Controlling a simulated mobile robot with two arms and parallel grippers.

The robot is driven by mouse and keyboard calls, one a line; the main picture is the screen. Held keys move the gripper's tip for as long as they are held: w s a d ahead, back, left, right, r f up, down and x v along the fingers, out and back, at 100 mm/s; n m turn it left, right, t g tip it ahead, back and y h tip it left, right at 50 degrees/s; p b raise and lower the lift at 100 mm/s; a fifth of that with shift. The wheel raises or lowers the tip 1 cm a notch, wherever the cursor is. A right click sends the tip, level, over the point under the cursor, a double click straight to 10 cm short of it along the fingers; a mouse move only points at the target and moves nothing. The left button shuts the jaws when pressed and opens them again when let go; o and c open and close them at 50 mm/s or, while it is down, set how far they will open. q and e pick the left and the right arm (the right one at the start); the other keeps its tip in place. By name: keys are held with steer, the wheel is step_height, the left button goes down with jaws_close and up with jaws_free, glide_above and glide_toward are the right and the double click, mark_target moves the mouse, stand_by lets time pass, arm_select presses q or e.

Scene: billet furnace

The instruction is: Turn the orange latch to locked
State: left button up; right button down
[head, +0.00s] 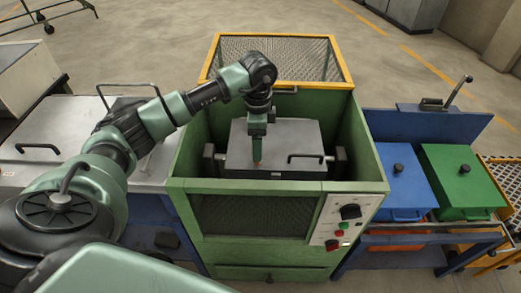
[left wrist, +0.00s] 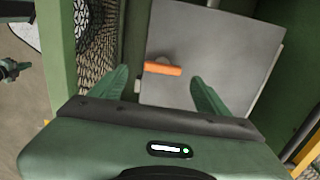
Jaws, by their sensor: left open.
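The orange latch (left wrist: 163,69) is a short bar on the grey lid (left wrist: 205,40) inside the green furnace housing. In the left wrist view it lies nearly crosswise in the picture, with a grey pivot at its left part. My left gripper (head: 257,155) points down over the lid. Its two fingers are spread, one on each side of the latch in the left wrist view, with nothing between them that I can see gripped. Whether the fingertips touch the lid cannot be told. My right gripper is not in view.
The green housing (head: 176,160) walls surround the lid closely. A black handle (head: 306,157) stands on the lid's right side. A mesh guard (head: 275,55) is behind, and a control panel (head: 345,218) is at the front right. Blue (head: 405,180) and green (head: 460,175) boxes stand to the right.

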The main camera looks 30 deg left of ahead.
arm_select(q)
steer(key=f, duration=0.3)
steer(key=shift+w, duration=0.2)
steer(key=shift+w+f, duration=0.15)
steer(key=shift+f, duration=0.7)
steer(key=shift+c, duration=1.2)
steer(key=c, duration=1)
steer(key=shift+c, duration=0.7)
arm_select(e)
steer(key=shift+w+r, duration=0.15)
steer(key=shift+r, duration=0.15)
